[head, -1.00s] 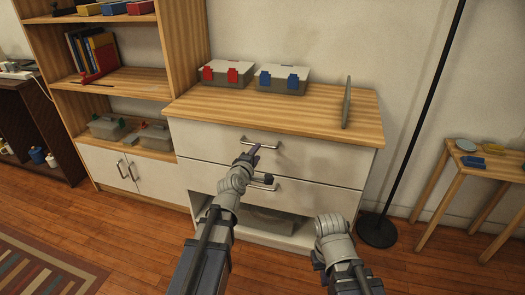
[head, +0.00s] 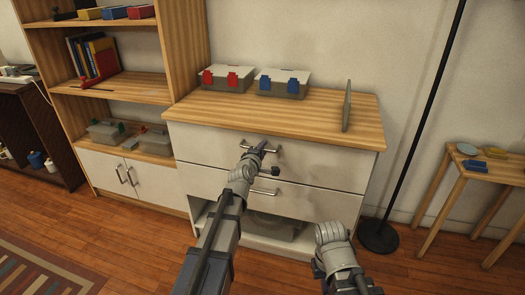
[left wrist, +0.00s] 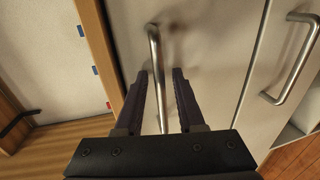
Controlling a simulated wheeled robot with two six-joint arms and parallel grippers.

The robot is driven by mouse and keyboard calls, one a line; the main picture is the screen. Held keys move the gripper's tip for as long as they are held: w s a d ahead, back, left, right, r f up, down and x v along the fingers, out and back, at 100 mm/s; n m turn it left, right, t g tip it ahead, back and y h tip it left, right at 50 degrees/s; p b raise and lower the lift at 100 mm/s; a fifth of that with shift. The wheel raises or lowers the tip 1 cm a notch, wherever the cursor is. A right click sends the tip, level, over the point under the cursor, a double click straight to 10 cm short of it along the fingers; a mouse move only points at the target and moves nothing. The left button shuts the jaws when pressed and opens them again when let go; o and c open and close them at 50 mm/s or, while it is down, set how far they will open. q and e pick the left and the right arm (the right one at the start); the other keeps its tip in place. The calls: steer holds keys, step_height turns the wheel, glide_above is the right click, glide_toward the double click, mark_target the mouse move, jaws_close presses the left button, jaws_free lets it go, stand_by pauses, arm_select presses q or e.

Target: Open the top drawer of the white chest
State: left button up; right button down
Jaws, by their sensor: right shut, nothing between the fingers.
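The white chest (head: 185,188) with a wooden top stands ahead in the head view. Its top drawer (head: 320,163) looks closed, flush with the front. The drawer's metal bar handle (head: 278,149) is partly hidden by my left gripper (head: 262,147). In the left wrist view, the left gripper's (left wrist: 160,73) two dark fingers are open, one on each side of the handle bar (left wrist: 155,50), with gaps showing. My right arm shows at the lower right of the head view, but its fingers are not visible.
The second drawer's handle (head: 265,192) sits just below. Under it is an open compartment with a grey bin (head: 275,228). Lidded boxes with red clips (head: 228,78) and blue clips (head: 282,82) and an upright thin panel (head: 347,105) stand on top. A black lamp pole (head: 421,130) stands right.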

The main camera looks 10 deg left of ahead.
arm_select(q)
jaws_close()
stand_by(1.2)
